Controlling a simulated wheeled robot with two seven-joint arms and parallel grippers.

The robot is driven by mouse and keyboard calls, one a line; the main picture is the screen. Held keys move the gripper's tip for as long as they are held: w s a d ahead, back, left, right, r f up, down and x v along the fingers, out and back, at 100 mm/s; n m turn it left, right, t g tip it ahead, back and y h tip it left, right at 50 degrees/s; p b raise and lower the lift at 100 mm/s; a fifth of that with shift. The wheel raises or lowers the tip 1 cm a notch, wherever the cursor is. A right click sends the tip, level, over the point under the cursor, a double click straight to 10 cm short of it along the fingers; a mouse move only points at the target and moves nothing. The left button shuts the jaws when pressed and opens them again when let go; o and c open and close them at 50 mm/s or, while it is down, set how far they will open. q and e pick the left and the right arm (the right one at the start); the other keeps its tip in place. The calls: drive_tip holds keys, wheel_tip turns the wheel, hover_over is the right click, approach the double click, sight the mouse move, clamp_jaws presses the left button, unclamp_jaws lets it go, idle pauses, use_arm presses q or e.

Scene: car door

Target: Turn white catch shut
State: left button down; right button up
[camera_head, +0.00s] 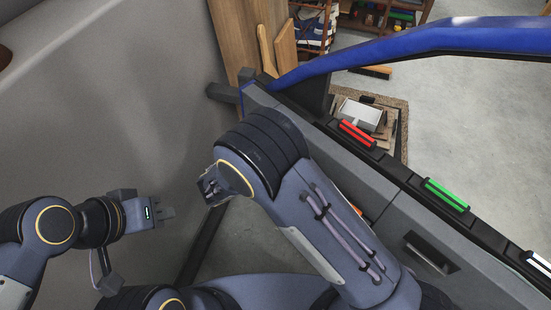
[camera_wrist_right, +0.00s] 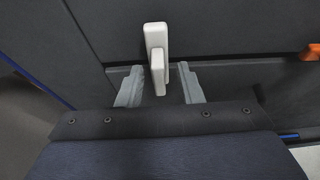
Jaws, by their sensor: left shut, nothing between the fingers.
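The white catch (camera_wrist_right: 157,58) shows in the right wrist view, on a dark door panel. It is an upright white plate with a shorter white lever in front, pointing nearly straight down. My right gripper (camera_wrist_right: 160,84) is open, with one finger on each side of the lever's lower end. A gap shows on both sides. In the head view my right arm hides this catch and most of the right gripper. My left gripper (camera_head: 166,212) is shut and empty at the left, away from the door.
The car door (camera_head: 385,185) runs diagonally on the right under a blue frame (camera_head: 420,42). Red (camera_head: 357,134), green (camera_head: 446,195) and white (camera_head: 537,262) bars line its top edge. A door pull (camera_head: 430,254) is at the lower right. An orange part (camera_wrist_right: 311,52) sits right of the catch.

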drive_tip(key=shift+a+r, duration=0.1)
drive_tip(key=p+v, duration=0.2)
drive_tip(key=v, duration=0.5)
drive_tip(key=shift+s+a, duration=0.2)
drive_tip(key=shift+s, duration=0.1)
drive_tip(key=shift+r, duration=0.15)
drive_tip(key=s+d+r+m+g+y+p, duration=0.2)
drive_tip(key=d+r+m+g+y, duration=0.15)
drive_tip(key=d+r+m, duration=0.45)
drive_tip(key=s+d+r+m+g+y+p, duration=0.25)
drive_tip(key=d+r+m+g, duration=0.3)
drive_tip(key=d, duration=0.45)
drive_tip(key=s+d+r+m+t+y+p, duration=0.2)
drive_tip(key=s+d+r+m+y, duration=0.1)
drive_tip(key=s+r+m, duration=0.3)
drive_tip(key=s+d+r+m+t+y+p, duration=0.2)
drive_tip(key=s+d+r+m+t+y, duration=0.1)
drive_tip(key=s+r+m, duration=0.3)
drive_tip(key=s+d+m+y, duration=0.1)
drive_tip(key=s+m, duration=0.1)
drive_tip(key=m, duration=0.1)
drive_tip(key=shift+s+d+y+p, duration=0.2)
drive_tip(key=shift+d+y+p, duration=0.1)
drive_tip(key=shift+d+p, duration=0.1)
